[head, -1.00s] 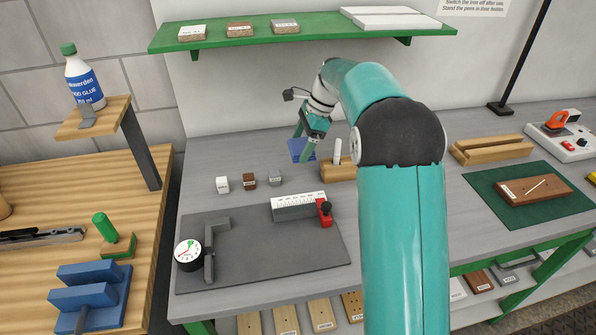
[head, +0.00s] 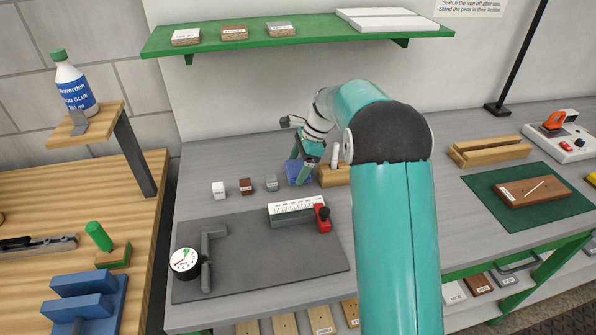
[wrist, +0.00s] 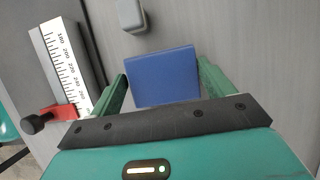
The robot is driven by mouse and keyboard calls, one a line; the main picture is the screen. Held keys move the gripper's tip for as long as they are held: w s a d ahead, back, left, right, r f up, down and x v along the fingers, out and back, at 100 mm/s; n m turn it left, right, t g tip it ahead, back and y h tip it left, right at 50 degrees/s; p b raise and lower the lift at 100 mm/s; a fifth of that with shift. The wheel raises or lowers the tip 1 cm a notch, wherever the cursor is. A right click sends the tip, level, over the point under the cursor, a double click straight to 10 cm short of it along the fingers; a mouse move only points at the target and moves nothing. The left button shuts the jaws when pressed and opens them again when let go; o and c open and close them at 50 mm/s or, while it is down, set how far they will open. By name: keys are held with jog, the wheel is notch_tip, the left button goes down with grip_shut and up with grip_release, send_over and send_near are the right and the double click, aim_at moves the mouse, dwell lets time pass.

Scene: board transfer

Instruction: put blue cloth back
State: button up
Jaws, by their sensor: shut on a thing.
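The blue cloth (wrist: 162,76) is a flat blue square between the two green fingers of my gripper (wrist: 163,88) in the wrist view. In the head view the blue cloth (head: 297,172) shows at the tip of my gripper (head: 304,170), low over the back of the grey bench, left of a wooden pen holder. My gripper is shut on the cloth. Whether the cloth touches the bench top I cannot tell. Part of it is hidden behind the fingers in the head view.
A row of small blocks, white (head: 219,190), brown (head: 246,186) and grey (head: 272,183), stands left of the cloth. The wooden pen holder (head: 333,176) is close on its right. In front lies a dark mat (head: 250,262) with a white-scaled ruler stop (head: 296,207).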

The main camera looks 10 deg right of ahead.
jog(key=shift+f, duration=1.2)
jog(key=shift+f, duration=0.2)
jog(key=o, duration=1)
jog(key=shift+c, duration=0.2)
